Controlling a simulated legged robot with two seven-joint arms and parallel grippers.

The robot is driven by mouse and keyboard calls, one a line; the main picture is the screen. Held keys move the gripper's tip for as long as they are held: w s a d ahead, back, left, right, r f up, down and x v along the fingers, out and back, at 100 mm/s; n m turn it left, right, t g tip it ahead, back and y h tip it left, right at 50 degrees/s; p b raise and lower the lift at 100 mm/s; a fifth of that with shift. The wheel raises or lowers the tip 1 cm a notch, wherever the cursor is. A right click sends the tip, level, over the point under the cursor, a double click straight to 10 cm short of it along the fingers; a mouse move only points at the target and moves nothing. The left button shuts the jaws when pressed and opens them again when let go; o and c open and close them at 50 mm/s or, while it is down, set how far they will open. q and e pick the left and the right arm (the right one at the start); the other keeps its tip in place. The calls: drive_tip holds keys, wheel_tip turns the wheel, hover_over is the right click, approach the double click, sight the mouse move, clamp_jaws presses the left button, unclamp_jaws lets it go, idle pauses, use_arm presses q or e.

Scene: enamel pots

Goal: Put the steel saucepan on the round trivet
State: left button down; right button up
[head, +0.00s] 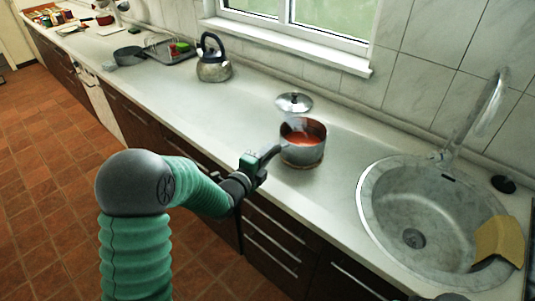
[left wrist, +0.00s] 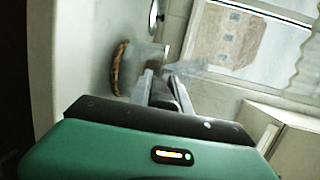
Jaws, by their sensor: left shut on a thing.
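The steel saucepan (head: 303,154) with orange-red contents is at the middle of the counter, looking upright. I cannot tell whether its base touches the surface. Its dark handle (head: 270,152) points toward my left gripper (head: 261,167), which is shut on it. In the left wrist view the fingers (left wrist: 166,88) close around a dark piece, and pale steam blurs the area ahead. A curved brown edge (left wrist: 120,68) shows left of the fingers there; I cannot tell what it belongs to. My right gripper is out of view.
A steel lid (head: 294,102) lies just behind the saucepan. The sink (head: 413,238) with a tap (head: 483,110) and a yellow cloth (head: 499,241) is at the right. The counter (head: 210,110) between is clear.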

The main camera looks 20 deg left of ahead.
use_arm(q)
drive_tip(key=c, duration=1.6)
unclamp_jaws()
drive_tip(key=o, duration=0.4)
drive_tip(key=shift+s+d+r, duration=0.1)
drive_tip(key=shift+d, duration=0.1)
drive_tip(key=shift+c, duration=0.2)
drive_tip(key=shift+d, duration=0.1)
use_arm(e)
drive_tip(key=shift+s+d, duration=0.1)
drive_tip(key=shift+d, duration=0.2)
use_arm(q)
drive_tip(key=shift+s, duration=0.25)
drive_tip(key=s+a+r, duration=0.2)
drive_tip(key=s, duration=0.9)
drive_tip(key=s+d+f+n+g+y, duration=0.2)
drive_tip(key=s+f+n+g, duration=0.6)
drive_tip(key=f+n, duration=0.35)
drive_tip(key=s+d+f+n+g, duration=0.1)
drive_tip(key=s+d+n+g, duration=0.1)
drive_tip(key=s+n, duration=0.2)
drive_tip(key=s+d+f+n+g, duration=0.1)
drive_tip(key=s+d+n+g, duration=0.1)
drive_tip(key=s, duration=0.4)
drive_tip(key=shift+s+f+n+g, duration=0.2)
drive_tip(key=shift+f+n+g, duration=0.15)
drive_tip(key=shift+n+g, duration=0.65)
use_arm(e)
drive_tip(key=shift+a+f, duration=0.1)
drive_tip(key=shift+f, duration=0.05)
